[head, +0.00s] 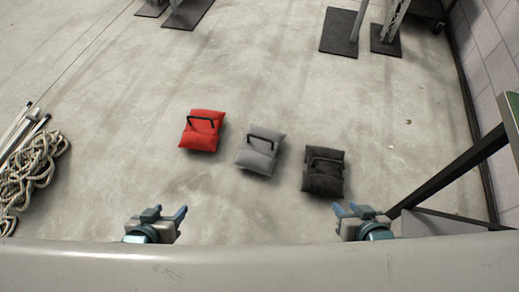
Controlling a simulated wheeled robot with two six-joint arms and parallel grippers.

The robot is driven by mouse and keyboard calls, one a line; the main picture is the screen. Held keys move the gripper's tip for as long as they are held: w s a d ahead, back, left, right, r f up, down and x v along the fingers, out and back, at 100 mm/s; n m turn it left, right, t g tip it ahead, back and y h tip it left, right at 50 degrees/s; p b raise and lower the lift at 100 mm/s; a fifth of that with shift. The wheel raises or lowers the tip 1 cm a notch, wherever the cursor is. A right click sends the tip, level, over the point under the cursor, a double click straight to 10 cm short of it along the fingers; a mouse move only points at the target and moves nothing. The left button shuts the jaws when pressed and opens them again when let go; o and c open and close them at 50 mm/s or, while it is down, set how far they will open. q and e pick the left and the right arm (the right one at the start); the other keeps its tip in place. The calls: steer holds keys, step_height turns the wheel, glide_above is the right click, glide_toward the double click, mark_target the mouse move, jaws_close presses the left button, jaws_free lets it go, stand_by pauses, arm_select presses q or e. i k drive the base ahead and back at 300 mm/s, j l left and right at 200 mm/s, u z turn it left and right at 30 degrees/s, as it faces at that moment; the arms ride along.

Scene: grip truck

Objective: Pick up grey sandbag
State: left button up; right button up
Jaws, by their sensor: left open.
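The grey sandbag (256,159) lies on the concrete floor near the middle of the head view, with a black handle on top. A red sandbag (199,139) lies to its left and a black sandbag (322,181) to its right, each with a dark handle. My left gripper (168,214) is open and empty, below and left of the grey sandbag in the picture. My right gripper (347,210) looks open and empty, below the black sandbag in the picture. Neither gripper touches a bag.
A pale smooth edge (240,262) spans the bottom of the view. Coiled rope (35,170) lies at the left. Dark base plates (341,32) with stands are at the top. A dark metal frame (450,172) and a block wall are at the right. Floor around the bags is clear.

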mark_target(258, 151)
steer(key=u, duration=3.45)
steer(key=z, duration=1.55)
steer(key=i+l+z, duration=0.1)
steer(key=z, duration=0.35)
steer(key=i+l+z, duration=0.1)
steer(key=z, duration=0.4)
steer(key=i+z, duration=0.25)
steer(key=z, duration=0.2)
steer(key=i+z, duration=0.1)
steer(key=z, duration=0.35)
